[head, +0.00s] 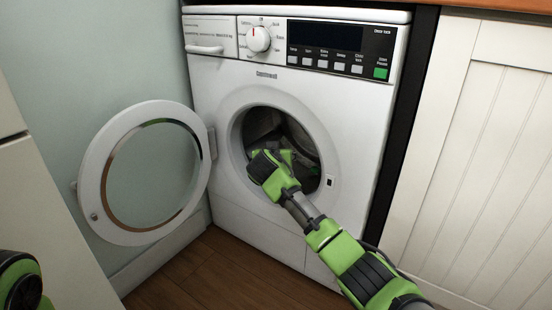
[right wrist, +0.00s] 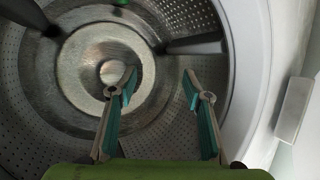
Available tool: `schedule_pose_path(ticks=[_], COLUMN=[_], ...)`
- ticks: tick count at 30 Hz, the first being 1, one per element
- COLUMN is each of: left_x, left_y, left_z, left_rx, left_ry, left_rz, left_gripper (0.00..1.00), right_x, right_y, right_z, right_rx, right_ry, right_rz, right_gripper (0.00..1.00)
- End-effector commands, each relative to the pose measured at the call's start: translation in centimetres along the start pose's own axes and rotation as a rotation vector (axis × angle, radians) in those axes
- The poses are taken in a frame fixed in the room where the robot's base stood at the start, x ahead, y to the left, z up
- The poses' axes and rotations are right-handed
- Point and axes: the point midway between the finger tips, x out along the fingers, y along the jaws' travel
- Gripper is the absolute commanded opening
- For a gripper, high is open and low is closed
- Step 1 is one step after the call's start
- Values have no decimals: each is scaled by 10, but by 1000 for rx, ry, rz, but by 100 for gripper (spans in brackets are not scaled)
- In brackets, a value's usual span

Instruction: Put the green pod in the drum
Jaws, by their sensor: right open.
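The drum (right wrist: 55,95) is the perforated metal tub of the white washing machine, and its round door stands open. My right arm reaches in from the lower right, and my right gripper (right wrist: 159,84) is at the drum mouth, pointing inward. Its two fingers are spread apart with nothing between them. A small green thing (right wrist: 119,2) shows at the top edge of the right wrist view, inside the drum; it may be the green pod, but it is cut off. In the head view my gripper's body hides much of the drum.
The open glass door (head: 150,175) hangs to the left of the machine. The white rim (right wrist: 247,70) of the opening is close on the right of my gripper. A white panelled cupboard (head: 470,150) stands at the right. The wooden floor (head: 215,270) in front is clear.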

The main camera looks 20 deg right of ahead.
Motion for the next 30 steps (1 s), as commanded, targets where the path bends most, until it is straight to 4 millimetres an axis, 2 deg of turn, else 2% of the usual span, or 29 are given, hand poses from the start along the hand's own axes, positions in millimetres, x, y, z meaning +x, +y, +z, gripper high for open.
schedule_pose_path(ticks=[9,15,20,30], left_x=[0,0,0,0], left_y=[0,0,0,0], left_z=[0,0,0,0], left_rx=[0,0,0,0], left_ry=[0,0,0,0], left_rz=[1,1,1,1], left_gripper=[40,40,40,40], right_x=[-57,-80,-86,-86], right_y=[0,0,0,0], right_z=[0,0,0,0], right_rx=[2,1,0,0], right_ry=[1,1,-1,0], right_rz=[-2,-1,1,1], right_gripper=[45,45,45,45])
